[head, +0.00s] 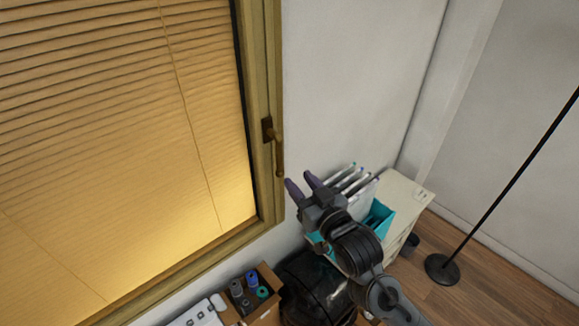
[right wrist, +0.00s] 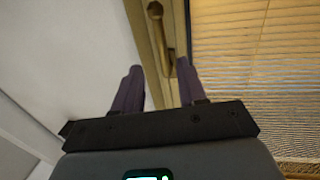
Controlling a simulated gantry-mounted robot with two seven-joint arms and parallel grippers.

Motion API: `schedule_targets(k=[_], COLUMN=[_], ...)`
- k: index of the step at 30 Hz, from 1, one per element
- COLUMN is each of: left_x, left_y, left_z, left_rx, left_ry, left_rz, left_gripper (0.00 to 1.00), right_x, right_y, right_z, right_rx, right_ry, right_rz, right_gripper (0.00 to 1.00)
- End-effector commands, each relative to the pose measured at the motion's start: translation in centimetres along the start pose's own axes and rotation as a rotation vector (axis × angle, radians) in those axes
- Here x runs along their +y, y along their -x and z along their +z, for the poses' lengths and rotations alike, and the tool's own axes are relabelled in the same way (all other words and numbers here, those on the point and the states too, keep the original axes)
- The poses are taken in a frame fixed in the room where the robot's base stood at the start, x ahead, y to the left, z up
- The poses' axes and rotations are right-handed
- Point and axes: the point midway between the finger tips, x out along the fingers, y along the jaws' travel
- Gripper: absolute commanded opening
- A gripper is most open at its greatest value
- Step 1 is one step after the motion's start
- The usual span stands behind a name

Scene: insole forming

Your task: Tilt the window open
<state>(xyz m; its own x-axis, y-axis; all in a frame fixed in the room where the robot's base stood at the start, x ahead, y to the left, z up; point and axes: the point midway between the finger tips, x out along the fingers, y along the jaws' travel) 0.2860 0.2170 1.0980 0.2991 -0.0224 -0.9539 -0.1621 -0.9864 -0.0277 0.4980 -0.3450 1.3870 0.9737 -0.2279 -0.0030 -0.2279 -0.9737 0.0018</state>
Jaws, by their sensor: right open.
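The window (head: 264,190) has a wooden frame with lit blinds behind it and looks closed. Its brass handle (head: 279,152) is on the right side of the frame and points down. My right gripper (head: 298,184) is open and empty, just below and to the right of the handle's lower end. In the right wrist view the handle (right wrist: 156,20) is ahead of the gripper (right wrist: 158,80), roughly in line with the gap between the two purple fingers. They appear apart from the handle. My left gripper is in neither view.
A cardboard box (head: 262,308) with several spools stands below the window. A black rounded object (head: 308,290) is beside it. A pale cabinet (head: 405,195) with a teal holder (head: 378,218) and pens stands behind my right arm. A black floor stand (head: 442,268) is at the right.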

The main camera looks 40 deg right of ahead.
Motion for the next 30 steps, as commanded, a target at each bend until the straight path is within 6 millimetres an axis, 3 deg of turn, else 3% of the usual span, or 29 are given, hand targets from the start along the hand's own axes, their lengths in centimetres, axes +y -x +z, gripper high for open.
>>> schedule_targets(k=[18, 30], left_x=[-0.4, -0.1], left_y=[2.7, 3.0], left_z=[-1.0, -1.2], left_rx=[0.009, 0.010], left_ry=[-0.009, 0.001], left_rz=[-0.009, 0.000], left_gripper=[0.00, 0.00], right_x=[-0.1, -0.1], right_y=[-8.6, -10.6], right_z=[-0.4, -0.2], right_rx=[0.004, 0.004], right_ry=[-0.001, -0.001], right_rz=[0.000, -0.001], right_gripper=[0.41, 0.41])
